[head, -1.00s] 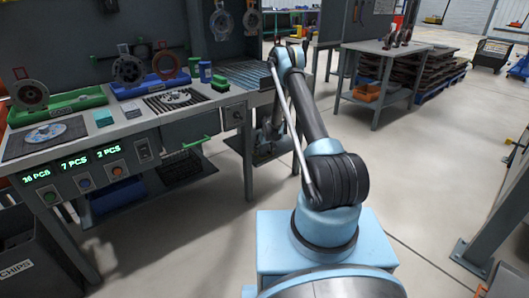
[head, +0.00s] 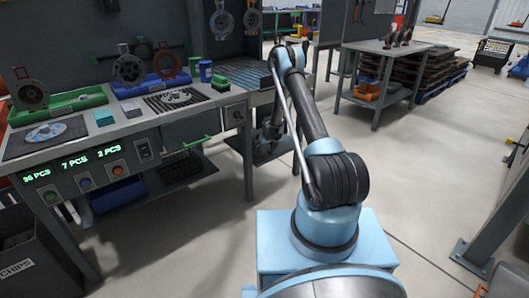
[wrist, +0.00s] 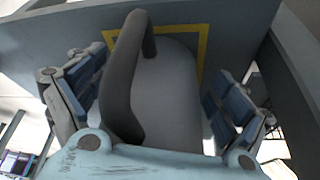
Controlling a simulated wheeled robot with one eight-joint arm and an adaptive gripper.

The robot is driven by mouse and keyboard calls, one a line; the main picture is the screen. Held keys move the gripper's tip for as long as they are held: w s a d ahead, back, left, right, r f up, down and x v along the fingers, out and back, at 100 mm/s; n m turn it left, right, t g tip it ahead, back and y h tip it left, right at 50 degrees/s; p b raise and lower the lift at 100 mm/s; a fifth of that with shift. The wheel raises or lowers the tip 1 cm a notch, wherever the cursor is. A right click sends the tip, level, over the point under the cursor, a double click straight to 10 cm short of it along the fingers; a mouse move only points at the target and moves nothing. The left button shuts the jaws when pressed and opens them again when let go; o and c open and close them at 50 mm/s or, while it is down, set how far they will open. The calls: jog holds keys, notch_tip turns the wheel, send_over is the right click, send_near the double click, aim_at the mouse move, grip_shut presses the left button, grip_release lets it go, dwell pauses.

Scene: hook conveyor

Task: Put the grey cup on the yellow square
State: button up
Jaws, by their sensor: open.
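In the wrist view, the grey cup (wrist: 176,98) fills the middle of the picture, with its thick dark handle (wrist: 121,85) toward the camera. A yellow square outline (wrist: 203,45) shows behind the cup on a grey surface; the cup hides most of it. My gripper (wrist: 155,88) is open, with one blue-padded finger on each side of the cup. A gap shows at the right finger; contact at the left is hard to judge. In the head view, my arm reaches down beside the workbench, and the cup and yellow square are not seen.
The workbench (head: 130,131) at the left carries a green tray (head: 75,104), a blue bin (head: 150,86) and a blue can (head: 205,71). A grey table (head: 385,47) stands behind at the right. The floor (head: 430,150) at the right is mostly clear.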

aim_at(266, 149)
jog(key=v, duration=0.5)
jog(key=shift+r, duration=0.1)
jog(key=s+d, duration=0.4)
jog(key=s, duration=0.7)
jog(key=w+r+v, duration=0.1)
jog(key=v, duration=1.9)
jog(key=s+d+r+m+g, duration=0.15)
jog(key=s+d+r, duration=0.25)
jog(key=s+r, duration=0.85)
jog(key=s+d+r+h, duration=0.1)
jog(key=s+r, duration=0.2)
jog(key=s, duration=0.6)
jog(key=s+d+r, duration=0.1)
jog(key=s+r, duration=0.3)
jog(key=s, duration=0.5)
jog(key=s+d+f+m, duration=0.1)
jog(key=s+f, duration=0.1)
jog(key=s, duration=0.6)
jog(key=s+d+f+m, duration=0.1)
jog(key=s+f, duration=0.1)
jog(key=s, duration=0.6)
jog(key=shift+s+f+g, duration=0.2)
jog(key=shift+f+g, duration=0.05)
jog(key=shift+g, duration=0.1)
